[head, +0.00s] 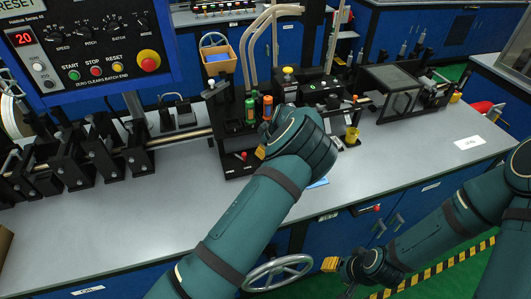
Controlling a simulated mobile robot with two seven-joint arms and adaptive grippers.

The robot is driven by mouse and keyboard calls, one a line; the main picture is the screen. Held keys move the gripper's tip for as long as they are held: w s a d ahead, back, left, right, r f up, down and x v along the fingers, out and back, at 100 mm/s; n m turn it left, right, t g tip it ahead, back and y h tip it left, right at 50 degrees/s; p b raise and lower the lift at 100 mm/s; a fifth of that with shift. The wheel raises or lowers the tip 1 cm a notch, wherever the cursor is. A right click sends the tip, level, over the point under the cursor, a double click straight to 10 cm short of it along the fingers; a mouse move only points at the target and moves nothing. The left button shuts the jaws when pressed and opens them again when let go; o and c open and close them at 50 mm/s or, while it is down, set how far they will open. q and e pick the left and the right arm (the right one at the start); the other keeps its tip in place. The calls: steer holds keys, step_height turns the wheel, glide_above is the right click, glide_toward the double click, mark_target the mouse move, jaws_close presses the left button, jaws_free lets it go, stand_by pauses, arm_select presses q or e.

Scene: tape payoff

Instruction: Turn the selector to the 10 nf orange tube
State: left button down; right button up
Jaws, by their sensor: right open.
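A green tube (250,109) and an orange tube (267,107) stand upright side by side on a black fixture (232,135) in the middle of the bench. I cannot make out the selector for certain; my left wrist covers part of this fixture. A small red knob (243,155) shows low on it. My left gripper (261,152) is at the fixture, just below the tubes, mostly hidden behind its wrist. Only a yellow fingertip shows, so its opening and any contact are unclear. My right gripper (338,274) is open and empty, low in front of the bench.
A control panel (90,45) with knobs, buttons and a display reading 20 hangs at upper left. Black rail clamps (95,160) stand on the left. More machine parts (395,88) line the rail on the right. The grey bench top (130,220) is clear in front. A handwheel (278,272) is below.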

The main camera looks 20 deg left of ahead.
arm_select(q)
steer(key=shift+f+n+g+b, duration=0.15)
steer(key=shift+n+g+b, duration=0.25)
steer(key=shift+n, duration=0.4)
steer(key=shift+s, duration=0.1)
steer(key=c, duration=0.6)
jaws_free()
steer(key=shift+c, duration=0.2)
steer(key=v, duration=1.2)
